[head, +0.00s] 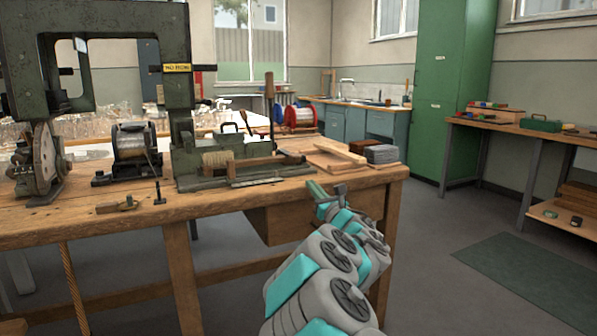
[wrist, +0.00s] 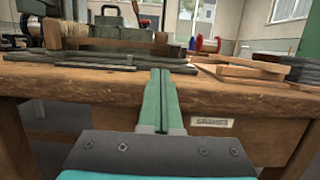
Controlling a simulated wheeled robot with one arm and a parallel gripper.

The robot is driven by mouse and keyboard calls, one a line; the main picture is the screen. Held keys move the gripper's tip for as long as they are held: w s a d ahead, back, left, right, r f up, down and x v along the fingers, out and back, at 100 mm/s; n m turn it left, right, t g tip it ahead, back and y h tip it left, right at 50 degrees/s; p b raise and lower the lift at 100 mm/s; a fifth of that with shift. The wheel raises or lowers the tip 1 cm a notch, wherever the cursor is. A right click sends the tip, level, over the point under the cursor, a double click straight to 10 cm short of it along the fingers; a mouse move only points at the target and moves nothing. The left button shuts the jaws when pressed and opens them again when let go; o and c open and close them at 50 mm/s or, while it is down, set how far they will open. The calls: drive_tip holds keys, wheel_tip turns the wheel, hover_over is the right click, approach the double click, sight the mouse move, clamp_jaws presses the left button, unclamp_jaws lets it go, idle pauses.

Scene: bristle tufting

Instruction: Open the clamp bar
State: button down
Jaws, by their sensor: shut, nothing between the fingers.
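A brown bar with a rounded right end, which looks like the clamp bar (head: 252,162), lies across the front of the green bench machine (head: 190,80). It also shows in the wrist view (wrist: 110,45), at the upper left. I cannot tell whether it is latched.
The wooden bench (head: 100,220) has a thick front edge close to my fingers. A wire spool (head: 133,145) stands left of the bristles. Wooden boards (head: 335,152) and grey blocks (head: 381,154) lie to the right. An upright wooden-handled lever (head: 269,95) rises behind the bar.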

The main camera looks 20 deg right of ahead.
sight(299, 180)
drive_tip(key=shift+w, duration=0.15)
drive_tip(key=shift+p+x, duration=0.8)
drive_tip(key=shift+x, duration=4.1)
drive_tip(key=shift+d, duration=0.1)
drive_tip(key=shift+r, duration=0.1)
drive_tip(key=shift+r+g+p, duration=0.3)
drive_tip(key=shift+r+g, duration=0.1)
drive_tip(key=shift+r, duration=0.05)
